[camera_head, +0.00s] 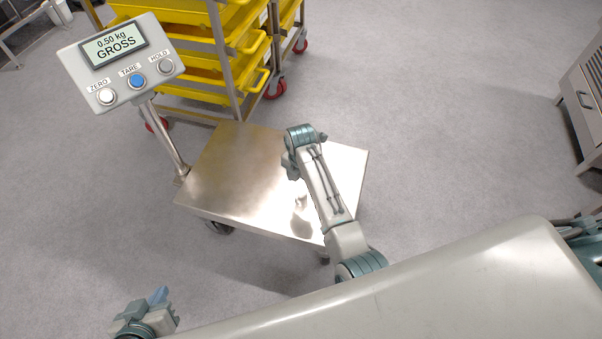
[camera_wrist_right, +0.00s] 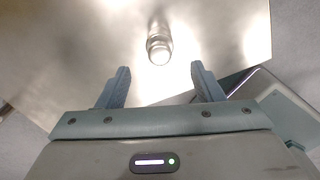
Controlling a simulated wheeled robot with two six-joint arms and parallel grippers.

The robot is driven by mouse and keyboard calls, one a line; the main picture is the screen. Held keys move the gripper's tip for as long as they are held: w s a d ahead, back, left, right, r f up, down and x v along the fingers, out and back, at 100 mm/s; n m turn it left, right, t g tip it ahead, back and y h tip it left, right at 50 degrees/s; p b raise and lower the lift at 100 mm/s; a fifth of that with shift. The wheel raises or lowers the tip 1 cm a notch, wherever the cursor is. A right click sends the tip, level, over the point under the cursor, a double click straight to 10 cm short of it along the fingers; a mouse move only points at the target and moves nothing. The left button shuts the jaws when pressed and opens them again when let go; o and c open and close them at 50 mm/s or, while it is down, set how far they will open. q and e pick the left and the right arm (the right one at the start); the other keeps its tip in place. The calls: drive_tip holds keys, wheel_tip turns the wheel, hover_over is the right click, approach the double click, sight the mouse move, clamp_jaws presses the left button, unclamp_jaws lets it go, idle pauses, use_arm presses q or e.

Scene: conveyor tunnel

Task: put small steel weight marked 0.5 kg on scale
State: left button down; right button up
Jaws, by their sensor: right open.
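The small steel weight (camera_wrist_right: 159,45) stands on the bare metal platform of the scale (camera_wrist_right: 70,50), just beyond my fingertips in the right wrist view. In the head view it shows as a small shiny shape (camera_head: 301,199) on the scale platform (camera_head: 235,170), beside my right forearm. My right gripper (camera_wrist_right: 160,70) is open and empty, its two fingers apart with the weight clear of them. The marking on the weight is too small to read. My left gripper (camera_head: 158,296) is low at the left, away from the scale; its finger opening is unclear.
The scale's display (camera_head: 115,47) reads 0.50 kg GROSS, above ZERO, TARE and HOLD buttons. A rack with yellow trays (camera_head: 205,60) stands behind the scale. A metal cabinet (camera_head: 585,100) is at the right edge. Floor (camera_head: 450,130) between is clear.

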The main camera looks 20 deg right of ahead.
drive_tip(key=shift+r, duration=1.15)
drive_tip(key=s+d+m+t, duration=0.3)
drive_tip(key=s+m, duration=0.4)
drive_tip(key=s, duration=0.1)
drive_tip(key=s+d+m+t, duration=0.2)
drive_tip(key=s+d+m, duration=0.1)
drive_tip(key=s+m, duration=0.45)
drive_tip(key=s+r+m+t+y, duration=0.1)
drive_tip(key=s+r+m+t, duration=0.3)
drive_tip(key=s+r+m, duration=0.6)
drive_tip(key=shift+s+r+y, duration=0.3)
drive_tip(key=shift+s+r, duration=0.1)
drive_tip(key=shift+r, duration=0.4)
